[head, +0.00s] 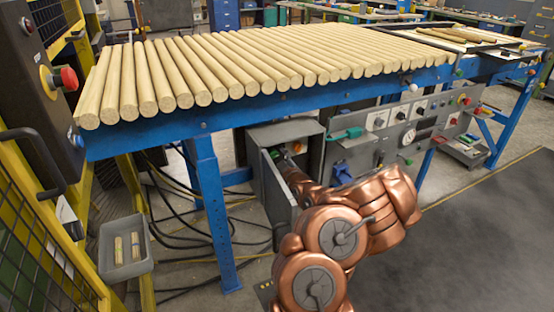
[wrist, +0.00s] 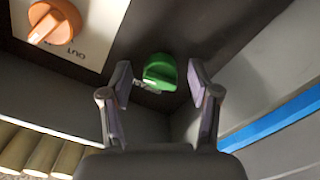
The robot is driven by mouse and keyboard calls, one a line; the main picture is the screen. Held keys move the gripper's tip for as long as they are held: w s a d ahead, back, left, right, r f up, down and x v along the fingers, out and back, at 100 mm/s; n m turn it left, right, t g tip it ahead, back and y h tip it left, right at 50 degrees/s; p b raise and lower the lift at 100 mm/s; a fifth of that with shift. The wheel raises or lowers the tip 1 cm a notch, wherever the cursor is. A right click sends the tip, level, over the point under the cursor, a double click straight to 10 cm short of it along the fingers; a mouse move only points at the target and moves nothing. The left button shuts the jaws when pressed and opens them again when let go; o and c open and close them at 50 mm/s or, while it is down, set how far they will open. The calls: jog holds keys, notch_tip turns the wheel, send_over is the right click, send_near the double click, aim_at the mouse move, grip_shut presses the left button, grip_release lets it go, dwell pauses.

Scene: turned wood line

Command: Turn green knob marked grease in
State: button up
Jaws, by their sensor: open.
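The green knob (wrist: 160,71) shows in the wrist view on a dark panel inside a grey box. My gripper (wrist: 160,80) is open, with one finger on each side of the knob. Gaps show between the knob and both fingers, so it does not look gripped. A small pale label beside the knob is partly hidden and I cannot read it. In the head view my copper arm reaches into the open grey cabinet (head: 285,133) under the blue table, and my fingertips are hard to make out there.
An orange knob (wrist: 54,22) sits on a white plate at upper left in the wrist view. The cabinet's open door (head: 277,190) stands close beside my arm. A teal handle (head: 347,134) and a control panel (head: 425,117) are to the right. Wooden rods (head: 215,68) cover the table above.

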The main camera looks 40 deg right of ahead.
jog(key=shift+s, duration=0.1)
jog(key=v, duration=1.1)
jog(key=shift+s+a, duration=0.15)
jog(key=shift+s, duration=0.2)
dwell(0.7)
